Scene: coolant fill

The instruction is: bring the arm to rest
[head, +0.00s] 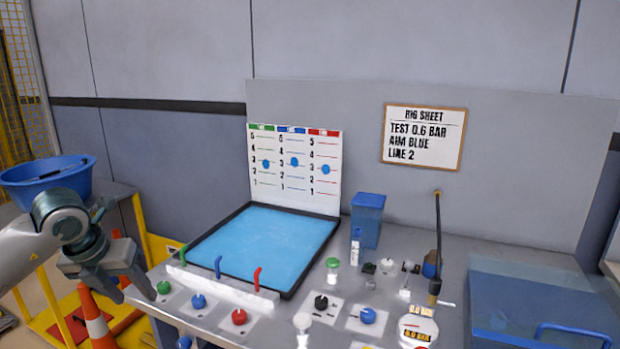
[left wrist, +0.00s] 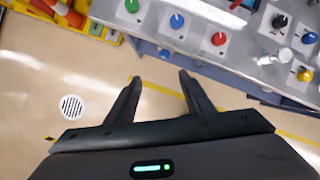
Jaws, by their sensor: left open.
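My left gripper (head: 112,285) is at the left front corner of the grey bench, pointing down, open and empty. In the left wrist view its two fingers (left wrist: 158,92) are apart with bare floor between and below them. The bench edge and the green (left wrist: 132,5), blue (left wrist: 177,21) and red (left wrist: 219,39) knobs lie beyond the fingertips, apart from them. My right gripper is not in view.
The bench holds a blue-bottomed tray (head: 200,240), green, blue and red levers (head: 218,267), several knobs, a gauge (head: 417,330) and a clear blue box (head: 540,305). A blue bowl (head: 45,180), an orange cone (head: 95,322) and yellow frames stand at left. Floor (left wrist: 60,75) is clear below the gripper.

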